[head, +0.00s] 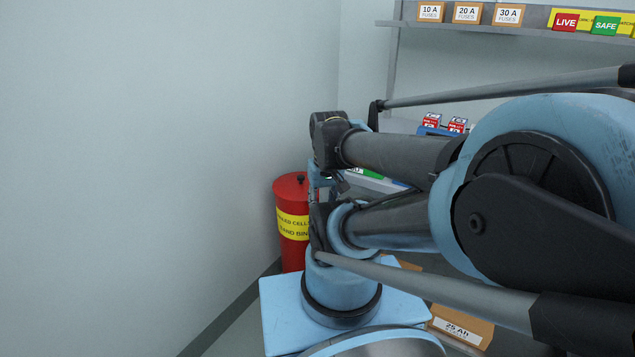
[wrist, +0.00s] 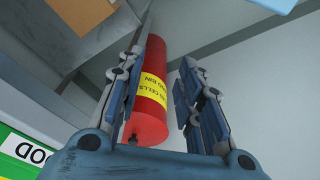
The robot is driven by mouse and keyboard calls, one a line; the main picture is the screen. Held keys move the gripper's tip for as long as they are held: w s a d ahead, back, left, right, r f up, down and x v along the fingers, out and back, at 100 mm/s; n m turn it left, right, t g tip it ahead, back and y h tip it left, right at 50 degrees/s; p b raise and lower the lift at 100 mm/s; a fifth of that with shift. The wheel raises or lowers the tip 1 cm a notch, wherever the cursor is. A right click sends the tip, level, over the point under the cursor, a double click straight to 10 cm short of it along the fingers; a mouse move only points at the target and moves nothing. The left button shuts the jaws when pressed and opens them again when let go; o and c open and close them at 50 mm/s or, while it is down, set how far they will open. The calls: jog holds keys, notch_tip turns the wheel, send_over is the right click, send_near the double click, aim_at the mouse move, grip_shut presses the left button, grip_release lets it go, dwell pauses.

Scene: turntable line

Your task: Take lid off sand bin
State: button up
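The red sand bin (head: 293,228) stands on the floor by the left wall, with a yellow label around it. Its red lid (head: 288,187) is on top and has a small black knob (head: 301,179). My gripper (head: 327,182) is beside the bin in the head view, mostly hidden by my arm. In the wrist view the bin (wrist: 157,62) appears upside down beyond my gripper (wrist: 169,52), whose fingers are apart with nothing held. The knob (wrist: 133,140) shows low in that view, near the left finger's base; the left finger overlaps the bin's edge.
A shelf (head: 455,27) with fuse boxes and LIVE and SAFE signs is at the upper right. A lower shelf with red-and-white boxes (head: 456,124) lies behind my arm. A carton (head: 461,327) marked 25 Ah sits low at the right. The wall (head: 160,150) is close behind the bin.

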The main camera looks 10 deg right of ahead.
jog(key=shift+w, duration=0.35)
jog(key=o, duration=0.4)
jog(key=shift+s+r, duration=0.1)
jog(key=shift+r, duration=0.05)
jog(key=w+r+t, duration=0.4)
jog(key=w+r, duration=0.6)
jog(key=w, duration=0.3)
jog(key=n+g, duration=0.6)
jog(key=n, duration=1.4)
send_over(301, 176)
notch_tip(301, 176, down, 6)
jog(key=f, duration=1.1)
jog(key=shift+w+d, duration=0.1)
jog(key=shift+d, duration=0.15)
jog(key=shift+a+f, duration=0.15)
jog(key=shift+f, duration=1.2)
jog(key=shift+a+f, duration=0.15)
jog(key=shift+f, duration=1.2)
